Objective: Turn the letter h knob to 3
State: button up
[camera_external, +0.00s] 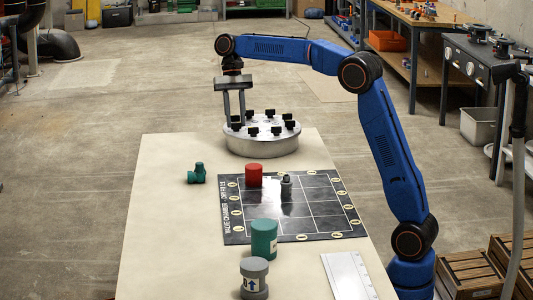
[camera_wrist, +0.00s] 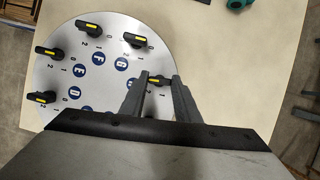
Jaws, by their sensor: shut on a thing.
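The round silver dial plate (camera_external: 262,143) stands on the far end of the table with several black knobs around its top. It also shows in the wrist view (camera_wrist: 62,62), with blue letter discs and small numbers by the knobs. My gripper (camera_external: 234,120) reaches down to the plate's left side. In the wrist view, my gripper (camera_wrist: 160,80) is shut on a black knob (camera_wrist: 158,81) with a yellow mark. The letter disc beside it is partly hidden by a finger; it comes after the G disc (camera_wrist: 122,66). I cannot read the held knob's setting.
A black grid mat (camera_external: 260,218) lies nearer on the table, with a red cylinder (camera_external: 254,175) and a small grey part (camera_external: 287,189) on it. A green fitting (camera_external: 197,174) lies left; a green cylinder (camera_external: 264,239) and a grey one (camera_external: 254,280) stand in front.

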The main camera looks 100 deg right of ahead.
jog(key=shift+m, duration=0.3)
jog(key=o, duration=1)
jog(key=shift+o, duration=0.2)
jog(key=v, duration=0.7)
jog(key=shift+r, duration=0.2)
jog(key=shift+s, duration=0.1)
